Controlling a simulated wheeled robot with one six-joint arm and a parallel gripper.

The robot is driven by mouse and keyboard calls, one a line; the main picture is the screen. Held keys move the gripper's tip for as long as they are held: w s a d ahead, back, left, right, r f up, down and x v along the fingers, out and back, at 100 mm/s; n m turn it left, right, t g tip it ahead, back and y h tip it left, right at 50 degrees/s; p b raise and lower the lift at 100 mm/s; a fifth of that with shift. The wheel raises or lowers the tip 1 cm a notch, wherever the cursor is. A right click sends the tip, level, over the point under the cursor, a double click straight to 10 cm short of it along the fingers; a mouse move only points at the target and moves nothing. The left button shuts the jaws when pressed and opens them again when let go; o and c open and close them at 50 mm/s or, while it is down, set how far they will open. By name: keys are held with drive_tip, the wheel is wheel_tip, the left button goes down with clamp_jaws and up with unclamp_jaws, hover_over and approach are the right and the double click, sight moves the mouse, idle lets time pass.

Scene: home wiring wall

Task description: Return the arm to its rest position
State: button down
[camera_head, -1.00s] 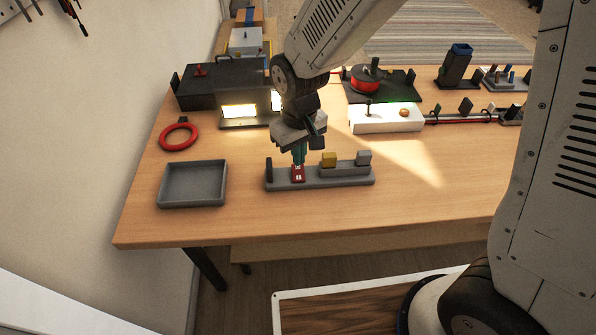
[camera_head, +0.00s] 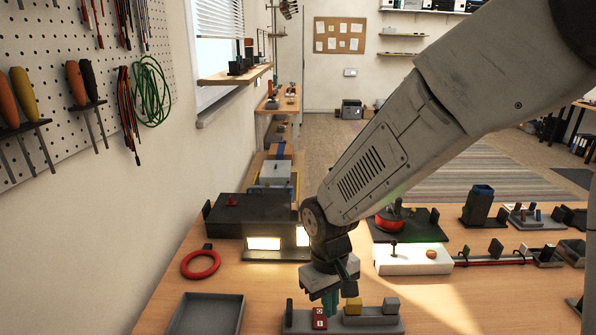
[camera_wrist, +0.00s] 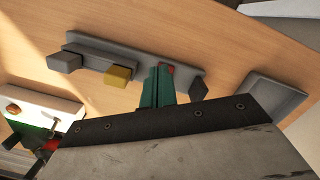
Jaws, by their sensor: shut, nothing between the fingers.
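My gripper (camera_head: 330,302) points down at the table with its teal fingers shut and empty. It is close to a red block (camera_head: 319,318) with white marks, which stands in a grey holder (camera_head: 364,326). The fingers appear just above and to the right of the block in the head view; I cannot tell whether they touch it. In the wrist view the teal fingers (camera_wrist: 157,88) hide most of the red block (camera_wrist: 169,69). A yellow block (camera_head: 353,306) and a grey block (camera_head: 391,305) sit in the same holder.
A grey tray (camera_head: 207,314) and red ring (camera_head: 201,264) lie left on the table. A black box (camera_head: 240,216), lit panels (camera_head: 264,244), a white unit (camera_head: 412,260) and a red spool (camera_head: 388,221) stand behind. A pegboard (camera_head: 85,70) with tools hangs left.

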drive_tip(key=s+d+r+m+t, duration=0.2)
drive_tip(key=s+d+r+m, duration=0.3)
drive_tip(key=s+d+r, duration=1.2)
drive_tip(key=shift+d+r+m+y, duration=0.3)
drive_tip(key=shift+d+r, duration=0.65)
drive_tip(key=shift+d, duration=0.25)
